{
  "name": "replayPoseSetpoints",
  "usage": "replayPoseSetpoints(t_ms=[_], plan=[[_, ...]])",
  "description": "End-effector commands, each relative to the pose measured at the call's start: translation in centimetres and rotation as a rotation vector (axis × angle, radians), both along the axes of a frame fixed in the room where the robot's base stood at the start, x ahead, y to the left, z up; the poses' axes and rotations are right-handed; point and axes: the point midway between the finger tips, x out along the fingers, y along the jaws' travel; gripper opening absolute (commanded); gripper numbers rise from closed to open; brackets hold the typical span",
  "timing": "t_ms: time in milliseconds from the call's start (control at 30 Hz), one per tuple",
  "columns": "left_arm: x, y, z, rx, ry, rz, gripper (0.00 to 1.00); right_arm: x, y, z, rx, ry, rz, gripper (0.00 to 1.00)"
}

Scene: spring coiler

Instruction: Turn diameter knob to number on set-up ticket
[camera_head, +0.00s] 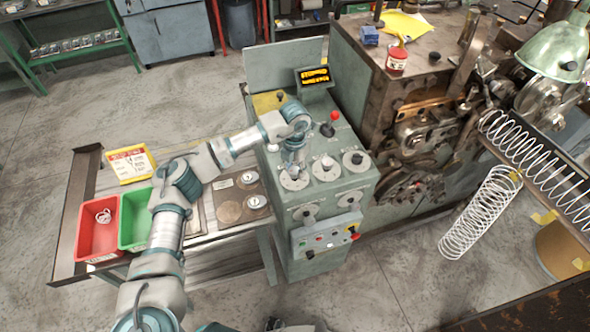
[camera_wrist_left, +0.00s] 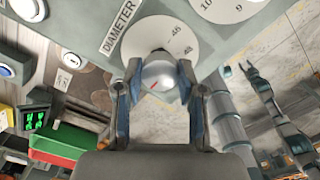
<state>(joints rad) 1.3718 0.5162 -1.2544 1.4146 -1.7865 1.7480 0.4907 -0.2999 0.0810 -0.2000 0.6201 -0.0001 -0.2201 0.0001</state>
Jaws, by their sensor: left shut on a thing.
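The numbers 46 and 48 show on the dial; the rest is hidden. My left gripper (camera_wrist_left: 157,88) is shut on the knob, a finger on each side. In the head view my left gripper (camera_head: 292,165) covers the knob on the leftmost dial (camera_head: 294,183). The set-up ticket (camera_head: 130,163), yellow-edged, stands at the left; its number is too small to read surely. My right gripper (camera_wrist_left: 247,70) is small in the wrist view.
Red (camera_head: 98,228) and green (camera_head: 134,218) bins stand on the side table. The coiling machine (camera_head: 425,130) is close at right.

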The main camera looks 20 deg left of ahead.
Motion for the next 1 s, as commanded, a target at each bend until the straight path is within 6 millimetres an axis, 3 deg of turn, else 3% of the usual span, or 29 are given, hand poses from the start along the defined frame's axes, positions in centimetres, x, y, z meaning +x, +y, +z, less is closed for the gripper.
replayPoseSetpoints(t_ms=[400, 967, 1000], plan=[[0.11, 0.04, 0.08, -0.001, -0.004, -0.191, 0.04, -0.13, 0.01, -0.96, 0.001, 0.002, 0.000, 0.40], [0.11, 0.07, 0.16, 0.000, -0.004, -0.219, 0.04, -0.15, 0.04, -1.03, 0.001, 0.002, 0.000, 0.40], [0.10, 0.07, 0.16, 0.000, -0.004, -0.219, 0.46, -0.15, 0.04, -1.03, 0.001, 0.002, 0.000, 0.40]])
